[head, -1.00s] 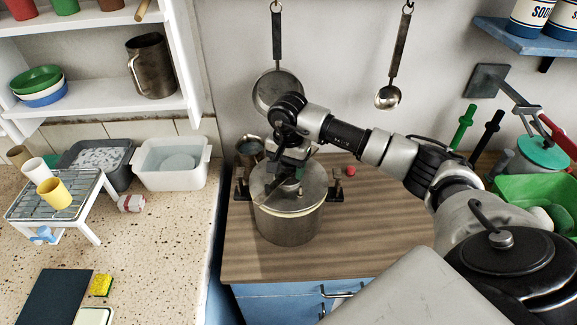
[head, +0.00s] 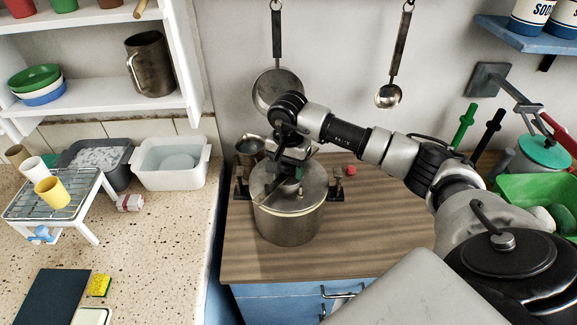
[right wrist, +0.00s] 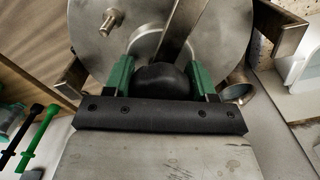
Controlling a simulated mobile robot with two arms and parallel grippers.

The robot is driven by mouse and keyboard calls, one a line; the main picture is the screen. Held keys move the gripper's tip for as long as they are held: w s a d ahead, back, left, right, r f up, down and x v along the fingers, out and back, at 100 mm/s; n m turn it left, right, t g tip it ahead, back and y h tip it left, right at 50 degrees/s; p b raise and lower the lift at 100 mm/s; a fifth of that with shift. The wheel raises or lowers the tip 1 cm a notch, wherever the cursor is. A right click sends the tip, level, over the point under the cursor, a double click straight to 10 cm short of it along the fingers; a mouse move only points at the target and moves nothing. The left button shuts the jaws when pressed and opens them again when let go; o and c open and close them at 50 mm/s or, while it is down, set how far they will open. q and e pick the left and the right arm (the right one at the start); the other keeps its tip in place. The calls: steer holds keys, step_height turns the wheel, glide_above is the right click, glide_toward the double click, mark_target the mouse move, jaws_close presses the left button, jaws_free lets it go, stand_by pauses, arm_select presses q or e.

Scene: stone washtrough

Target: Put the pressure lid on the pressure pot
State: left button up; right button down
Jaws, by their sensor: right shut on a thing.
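The pressure pot (head: 288,229) is a steel pot with dark side handles, standing on the wooden counter. The round steel pressure lid (head: 311,188) is over its mouth and looks level at the rim; I cannot tell if a small gap is left. My right gripper (head: 291,172) is above the lid, pointing down. In the right wrist view its green fingers (right wrist: 160,76) are shut around the black knob (right wrist: 160,79) at the middle of the lid (right wrist: 232,38). A long metal bar crosses the lid. My left gripper is out of view.
A metal vessel (head: 249,150) stands close behind the pot. A small red item (head: 351,171) lies to its right. A pan (head: 277,92) and a ladle (head: 388,96) hang on the wall. The wooden counter (head: 375,225) is clear right of the pot.

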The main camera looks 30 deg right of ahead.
steer(key=shift+f+b, duration=0.1)
steer(key=shift+b, duration=0.2)
stand_by(0.4)
steer(key=shift+c, duration=1.3)
jaws_free()
steer(key=shift+o, duration=1.3)
steer(key=shift+f, duration=0.1)
steer(key=shift+r+p, duration=1.75)
steer(key=shift+r, duration=1.85)
steer(key=shift+a+f, duration=0.1)
steer(key=shift+a, duration=0.05)
